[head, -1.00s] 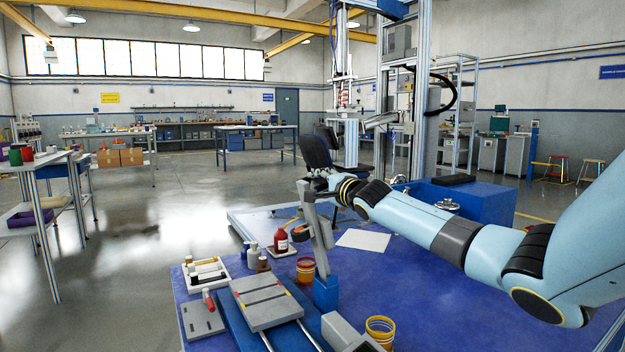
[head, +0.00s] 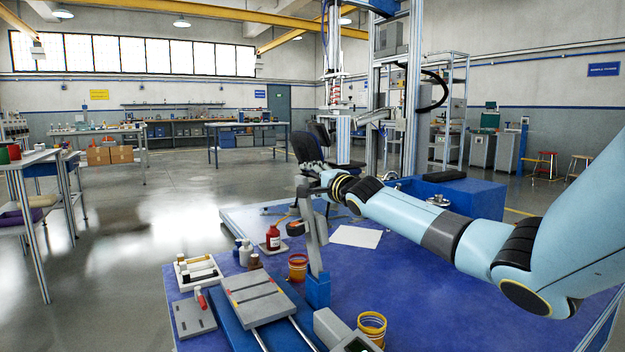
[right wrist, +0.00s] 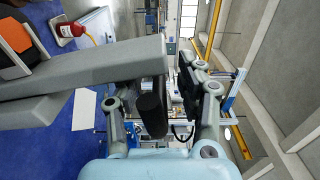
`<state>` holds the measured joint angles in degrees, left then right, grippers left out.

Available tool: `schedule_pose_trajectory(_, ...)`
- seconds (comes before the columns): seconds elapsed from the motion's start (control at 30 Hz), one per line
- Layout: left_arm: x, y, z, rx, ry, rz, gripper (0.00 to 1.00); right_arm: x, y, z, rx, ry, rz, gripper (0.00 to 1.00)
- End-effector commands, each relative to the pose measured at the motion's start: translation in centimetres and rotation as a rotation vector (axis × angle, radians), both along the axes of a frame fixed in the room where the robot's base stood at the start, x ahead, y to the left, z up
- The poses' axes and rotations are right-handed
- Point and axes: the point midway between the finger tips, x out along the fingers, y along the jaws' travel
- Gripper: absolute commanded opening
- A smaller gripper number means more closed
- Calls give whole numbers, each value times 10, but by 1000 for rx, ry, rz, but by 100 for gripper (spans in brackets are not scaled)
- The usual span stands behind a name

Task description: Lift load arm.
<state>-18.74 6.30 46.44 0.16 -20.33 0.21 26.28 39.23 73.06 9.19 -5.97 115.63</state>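The grey load arm (head: 313,240) stands nearly upright from a blue block (head: 318,291) on the blue table, leaning slightly left. Its upper end is by my right gripper (head: 308,172), which comes in from the right. In the right wrist view the load arm (right wrist: 80,80) crosses from the left edge, and its end overlaps one finger of my right gripper (right wrist: 170,90). The fingers stand apart with a narrow gap between the dark pads. I cannot tell whether the load arm's end is between the pads or beside them. My left gripper is out of view.
A red bottle (head: 273,238), an amber cup (head: 298,267) and a yellow-rimmed cup (head: 372,327) stand near the load arm. A grey plate (head: 260,298) lies at the front, a white sheet (head: 356,236) behind. The blue tabletop right of centre is clear.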

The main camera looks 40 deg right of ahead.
Motion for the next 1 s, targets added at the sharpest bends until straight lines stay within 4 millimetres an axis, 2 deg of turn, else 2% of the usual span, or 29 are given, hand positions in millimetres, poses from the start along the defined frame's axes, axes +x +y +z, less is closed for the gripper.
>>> schedule_pose_trajectory(0.27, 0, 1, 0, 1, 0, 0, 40, -9, 2, -2, -2, 7, 1, 38)
schedule_pose_trajectory(0.8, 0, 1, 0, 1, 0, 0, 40, -65, 16, -1, -6, 5, 0, 38)
schedule_pose_trajectory(1.0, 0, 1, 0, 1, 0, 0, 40, -73, 18, 0, -2, 0, 0, 38)
